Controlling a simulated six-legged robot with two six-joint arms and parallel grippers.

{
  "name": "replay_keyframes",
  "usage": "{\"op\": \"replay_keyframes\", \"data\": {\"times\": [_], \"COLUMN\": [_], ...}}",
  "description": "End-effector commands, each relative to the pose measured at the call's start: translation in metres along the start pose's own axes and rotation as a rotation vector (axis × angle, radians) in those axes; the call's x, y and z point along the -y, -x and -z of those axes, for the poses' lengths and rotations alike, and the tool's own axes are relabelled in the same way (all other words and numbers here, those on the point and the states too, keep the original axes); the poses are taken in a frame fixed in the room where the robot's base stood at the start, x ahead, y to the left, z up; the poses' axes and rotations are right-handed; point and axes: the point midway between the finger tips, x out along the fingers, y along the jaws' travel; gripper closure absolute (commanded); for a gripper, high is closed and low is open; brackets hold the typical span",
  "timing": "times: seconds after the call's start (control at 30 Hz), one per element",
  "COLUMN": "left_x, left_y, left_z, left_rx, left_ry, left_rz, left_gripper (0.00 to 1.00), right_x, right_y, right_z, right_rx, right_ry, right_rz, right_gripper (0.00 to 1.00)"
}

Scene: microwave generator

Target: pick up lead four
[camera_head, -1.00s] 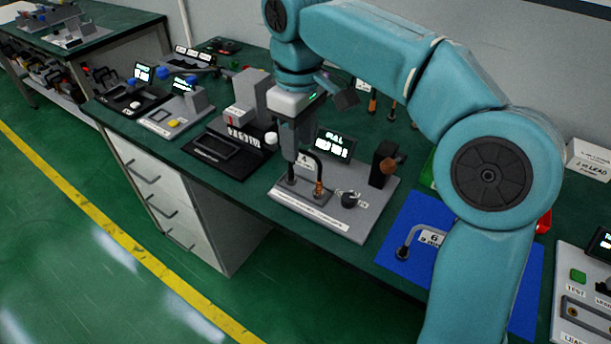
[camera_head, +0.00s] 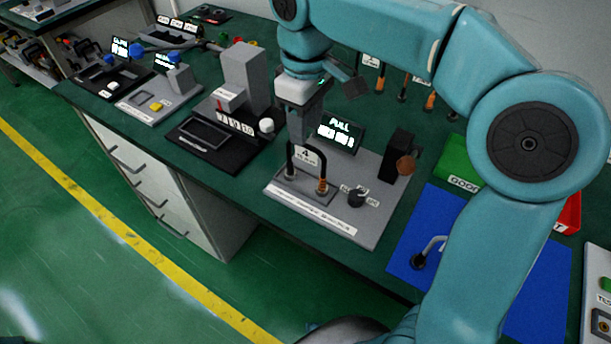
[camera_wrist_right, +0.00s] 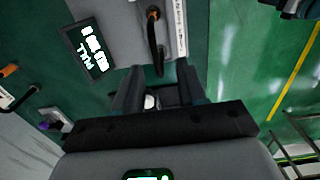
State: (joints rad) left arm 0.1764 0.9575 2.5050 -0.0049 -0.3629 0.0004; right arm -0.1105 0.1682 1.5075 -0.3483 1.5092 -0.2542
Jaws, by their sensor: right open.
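Lead four is a black arched lead (camera_head: 291,160) with a white "4" tag (camera_head: 307,156) and a copper-coloured end. It stands with both ends on the small plate of the grey pull-test fixture (camera_head: 362,222). My right gripper (camera_head: 298,140) hangs pointing down just behind and above the arch, open and empty. In the right wrist view the lead (camera_wrist_right: 153,38) lies beyond the fingertips, in line with the gap between the open fingers (camera_wrist_right: 158,88). Part of the lead is hidden there. My left gripper is not in view.
A lit "PULL" display (camera_head: 340,133) and a black post (camera_head: 399,152) stand on the fixture. A black device with a grey block (camera_head: 245,80) is at left. A blue mat (camera_head: 415,235) with another lead, a green bin (camera_head: 459,158) and a red bin (camera_head: 570,215) are at right.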

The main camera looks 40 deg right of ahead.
Motion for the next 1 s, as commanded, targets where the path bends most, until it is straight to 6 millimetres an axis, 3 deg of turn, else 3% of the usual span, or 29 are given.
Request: {"op": "replay_keyframes", "data": {"times": [0.1, 0.37, 0.6, 0.9, 0.93, 1.0], "left_x": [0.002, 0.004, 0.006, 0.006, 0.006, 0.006], "left_y": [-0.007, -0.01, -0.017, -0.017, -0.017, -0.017], "left_z": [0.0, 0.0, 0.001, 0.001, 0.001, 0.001], "left_rx": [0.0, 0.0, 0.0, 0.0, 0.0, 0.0], "left_ry": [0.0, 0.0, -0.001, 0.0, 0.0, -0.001], "left_rz": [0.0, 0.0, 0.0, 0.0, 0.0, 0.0], "left_gripper": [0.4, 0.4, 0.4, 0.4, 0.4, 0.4], "right_x": [0.0, -0.002, -0.006, -0.007, -0.007, -0.007], "right_y": [-0.026, -0.047, -0.085, -0.091, -0.091, -0.091], "right_z": [-0.001, 0.002, 0.004, 0.004, 0.004, 0.004], "right_rx": [0.004, 0.003, 0.003, 0.001, 0.001, 0.001], "right_ry": [-0.001, -0.001, 0.0, -0.001, -0.001, -0.001], "right_rz": [0.001, 0.001, 0.001, 0.0, 0.0, 0.0], "right_gripper": [0.59, 0.59, 0.59, 0.59, 0.62, 0.85]}}
